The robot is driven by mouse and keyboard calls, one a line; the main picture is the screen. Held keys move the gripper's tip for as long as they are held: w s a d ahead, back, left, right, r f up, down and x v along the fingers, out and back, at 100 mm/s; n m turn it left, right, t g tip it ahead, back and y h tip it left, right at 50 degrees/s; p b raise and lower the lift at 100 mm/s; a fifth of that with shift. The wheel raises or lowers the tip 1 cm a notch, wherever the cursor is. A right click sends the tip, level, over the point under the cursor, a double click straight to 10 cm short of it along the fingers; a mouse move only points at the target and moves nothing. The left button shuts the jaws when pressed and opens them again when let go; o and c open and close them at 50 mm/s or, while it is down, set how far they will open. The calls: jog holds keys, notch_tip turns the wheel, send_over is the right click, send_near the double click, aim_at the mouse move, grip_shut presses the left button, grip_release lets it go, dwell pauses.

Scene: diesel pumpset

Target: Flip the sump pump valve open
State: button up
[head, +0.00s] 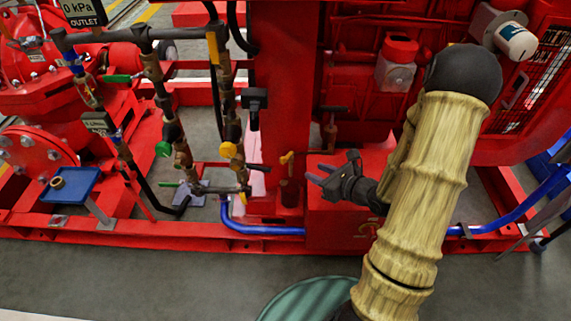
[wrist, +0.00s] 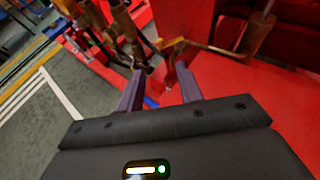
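A small valve with a yellow lever (head: 287,158) stands left of my gripper, low by the red frame; it carries no label I can read, so I cannot confirm it is the sump pump valve. My gripper (head: 320,172) is open and empty, its fingers pointing left toward this valve with a gap between. In the wrist view, my gripper's two purple-grey fingers (wrist: 158,88) are spread apart. A yellow-orange lever (wrist: 172,43) on brass pipework shows just beyond them and looks like the same valve. Nothing is between the fingers.
A red box (head: 345,225) lies below my gripper. A blue hose (head: 265,230) runs along the red base. The grey floor in front is mostly clear.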

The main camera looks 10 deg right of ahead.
aim_at(283, 158)
jog(key=shift+w+a+f+b, duration=0.2)
jog(key=shift+f+b, duration=0.1)
jog(key=shift+b, duration=0.1)
jog(key=b+x, duration=0.4)
jog(key=x, duration=1)
jog(key=shift+w+a+r, duration=0.1)
jog(key=shift+w+a, duration=0.1)
grip_shut()
